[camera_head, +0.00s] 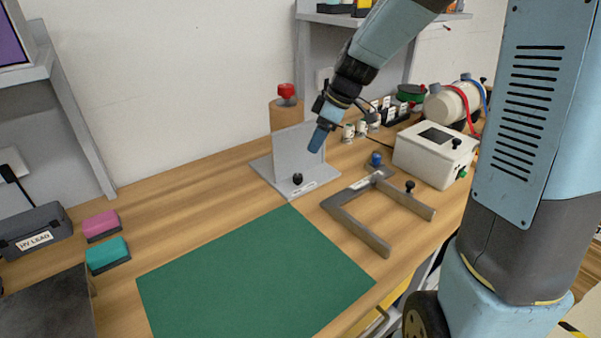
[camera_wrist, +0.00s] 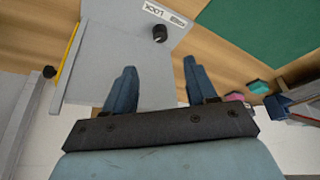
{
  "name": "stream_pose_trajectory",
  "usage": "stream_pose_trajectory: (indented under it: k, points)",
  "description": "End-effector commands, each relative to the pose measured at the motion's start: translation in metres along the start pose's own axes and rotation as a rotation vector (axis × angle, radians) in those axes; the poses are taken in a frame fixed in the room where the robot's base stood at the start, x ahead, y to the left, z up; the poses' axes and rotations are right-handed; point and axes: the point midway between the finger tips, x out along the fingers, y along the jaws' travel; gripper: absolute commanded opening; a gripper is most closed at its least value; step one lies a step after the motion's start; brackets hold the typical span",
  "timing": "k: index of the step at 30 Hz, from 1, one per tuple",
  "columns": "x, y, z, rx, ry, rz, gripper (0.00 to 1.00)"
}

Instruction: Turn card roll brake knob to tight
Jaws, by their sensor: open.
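A grey stand (camera_head: 265,163) with a flat base and upright plate stands at the back of the bench. A brown roll (camera_head: 283,120), partly hidden behind the plate, has a red knob (camera_head: 286,92) above it. A black knob (camera_head: 297,179) sits on the base beside a small label; it also shows in the wrist view (camera_wrist: 160,33). I cannot tell which knob is the card roll brake, or its setting. My gripper (camera_head: 317,142) is open and empty, above and right of the stand in the head view. Its blue fingers point towards the base in the wrist view (camera_wrist: 157,66).
A grey U-shaped frame (camera_head: 345,228) with blue and black knobs lies right of the stand. A white box (camera_head: 431,160) stands behind it. A green mat (camera_head: 245,275) lies clear in front. Pink (camera_head: 101,224) and teal (camera_head: 107,253) blocks lie left.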

Motion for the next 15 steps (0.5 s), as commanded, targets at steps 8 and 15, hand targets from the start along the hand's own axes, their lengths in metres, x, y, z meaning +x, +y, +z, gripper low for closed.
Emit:
stream_pose_trajectory:
  k: [8, 15]
  points:
    - [0.046, -0.001, 0.001, 0.000, -0.003, -0.004, 0.57]
    - [0.087, -0.001, 0.001, 0.001, -0.002, -0.003, 0.57]
